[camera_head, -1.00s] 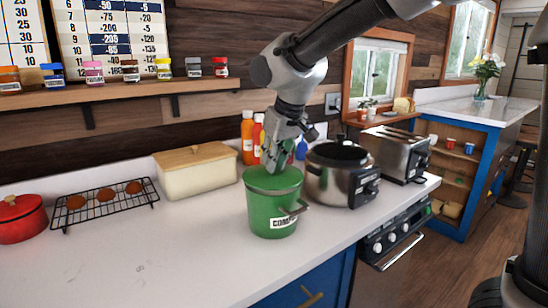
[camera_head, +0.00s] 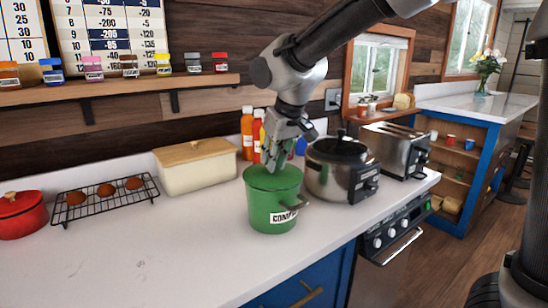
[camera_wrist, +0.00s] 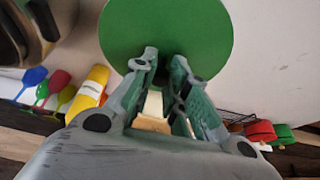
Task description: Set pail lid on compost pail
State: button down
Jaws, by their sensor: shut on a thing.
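The green compost pail (camera_head: 268,212) stands upright on the counter, with a white label and a dark handle on its right side. The green round pail lid (camera_head: 272,180) is at the pail's mouth and looks level. I cannot tell whether it is fully seated on the rim. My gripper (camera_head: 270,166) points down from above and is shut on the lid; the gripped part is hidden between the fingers. In the wrist view the lid (camera_wrist: 165,25) is a plain green disc beyond my fingertips (camera_wrist: 165,62) and hides the pail.
A dark-lidded steel cooker (camera_head: 341,170) stands close to the pail's right, with a toaster (camera_head: 393,148) beyond. A cream bread box (camera_head: 195,170) and sauce bottles (camera_head: 247,135) are behind. A wire rack (camera_head: 105,195) and red pot (camera_head: 20,214) are left. The front counter is clear.

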jog(key=shift+f, duration=0.45)
dwell(1.3)
jog(key=c, duration=0.9)
grip_release()
jog(key=shift+o, duration=0.2)
jog(key=shift+r, duration=0.1)
jog(key=shift+r, duration=3.4)
jog(key=shift+n+g+h, duration=0.3)
jog(key=shift+g+h, duration=0.1)
jog(key=shift+g, duration=0.2)
jog(key=s+d+f, duration=0.1)
jog(key=f, duration=0.1)
jog(key=s+d+f, duration=0.2)
jog(key=shift+s, duration=0.25)
jog(key=s+d+m, duration=0.2)
jog(key=s+d, duration=0.4)
jog(key=d, duration=0.4)
jog(key=s+d+f+m+t+h, duration=0.1)
jog(key=s+d+m, duration=0.2)
jog(key=s+d, duration=0.4)
jog(key=s+d+m, duration=0.2)
jog(key=s+d, duration=0.5)
jog(key=d, duration=0.7)
jog(key=shift+d+f+t+h, duration=0.2)
jog(key=shift+d+t+h, duration=0.1)
jog(key=shift+t+h, duration=0.1)
